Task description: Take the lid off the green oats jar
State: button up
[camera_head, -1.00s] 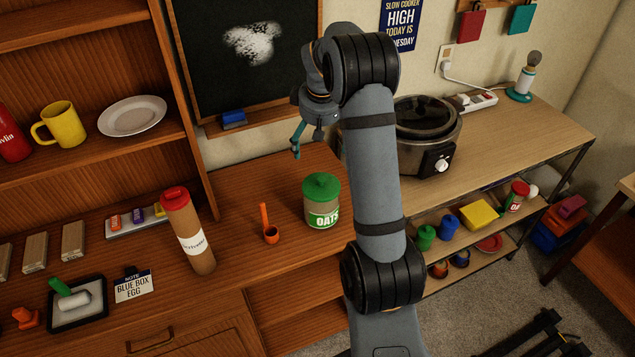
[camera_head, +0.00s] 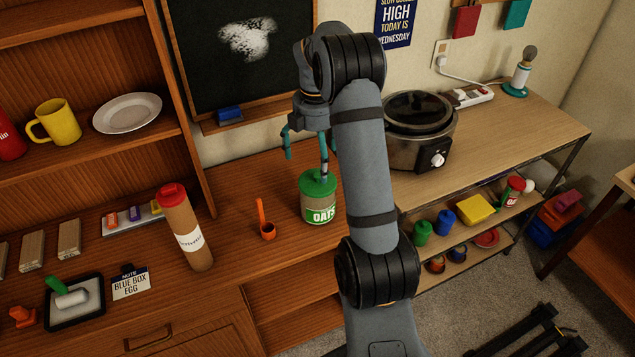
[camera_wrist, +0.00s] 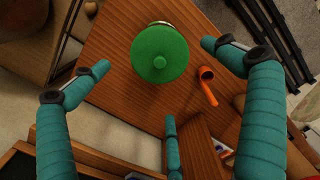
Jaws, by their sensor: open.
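The green oats jar (camera_head: 320,208) stands upright on the wooden desk, with its green knobbed lid (camera_head: 318,182) on top. In the wrist view the round lid (camera_wrist: 160,54) is seen from above, near the top middle. My gripper (camera_head: 306,156) is above the jar.
An orange scoop (camera_head: 267,230) stands close left of the jar; it also shows in the wrist view (camera_wrist: 207,85). A brown tube with a red cap (camera_head: 187,235) is further left. A slow cooker (camera_head: 418,130) stands on the right-hand table.

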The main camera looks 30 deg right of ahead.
aim_at(319, 174)
jog(key=shift+f, duration=0.75)
jog(key=f, duration=0.1)
jog(key=f+p, duration=0.1)
jog(key=f, duration=0.1)
jog(key=d+f, duration=0.1)
jog(key=shift+s+f+p, duration=0.15)
jog(key=shift+s+p, duration=0.15)
jog(key=shift+w+a+f, duration=0.1)
jog(key=shift+f, duration=0.3)
jog(key=shift+c, duration=0.6)
jog(key=c, duration=0.7)
